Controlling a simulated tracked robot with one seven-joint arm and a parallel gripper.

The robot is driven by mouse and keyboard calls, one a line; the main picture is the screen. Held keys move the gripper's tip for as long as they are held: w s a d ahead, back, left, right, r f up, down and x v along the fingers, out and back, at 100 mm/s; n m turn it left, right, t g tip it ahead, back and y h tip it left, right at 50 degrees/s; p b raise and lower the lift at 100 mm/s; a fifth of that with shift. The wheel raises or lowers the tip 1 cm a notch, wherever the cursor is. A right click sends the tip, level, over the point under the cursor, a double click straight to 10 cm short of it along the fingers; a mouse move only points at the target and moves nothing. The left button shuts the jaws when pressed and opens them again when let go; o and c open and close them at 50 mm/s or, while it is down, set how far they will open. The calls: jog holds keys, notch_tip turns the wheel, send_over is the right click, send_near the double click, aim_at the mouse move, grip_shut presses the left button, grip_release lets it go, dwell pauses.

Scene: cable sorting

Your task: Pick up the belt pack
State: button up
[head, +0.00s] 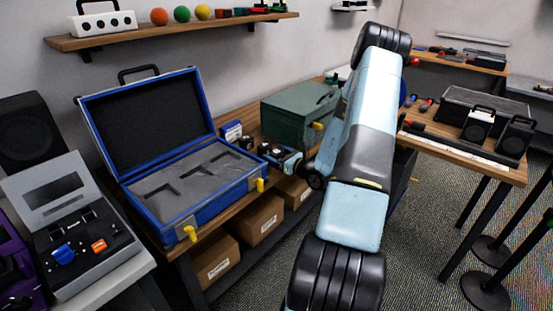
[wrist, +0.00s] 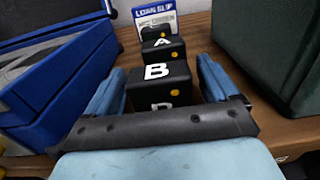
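Black belt packs with white letters and orange dots stand in a row in the wrist view. The pack marked B (wrist: 145,92) is nearest, and the pack marked A (wrist: 178,47) is behind it. In the head view, a black pack (head: 247,143) shows on the wooden bench, left of my gripper (head: 276,152). In the wrist view my gripper (wrist: 161,66) is open, with its blue fingers on either side of the B pack. I cannot tell whether they touch it. The pack's lower part is hidden by my gripper.
A blue foam-lined case (head: 190,215) stands open close on the left. A dark green box (head: 285,117) stands behind to the right. A blue-and-white slip card (wrist: 160,20) stands behind the packs. Cardboard boxes (head: 257,218) lie on a shelf below.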

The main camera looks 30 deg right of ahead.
jog(key=c, duration=1)
jog(key=shift+r, duration=0.1)
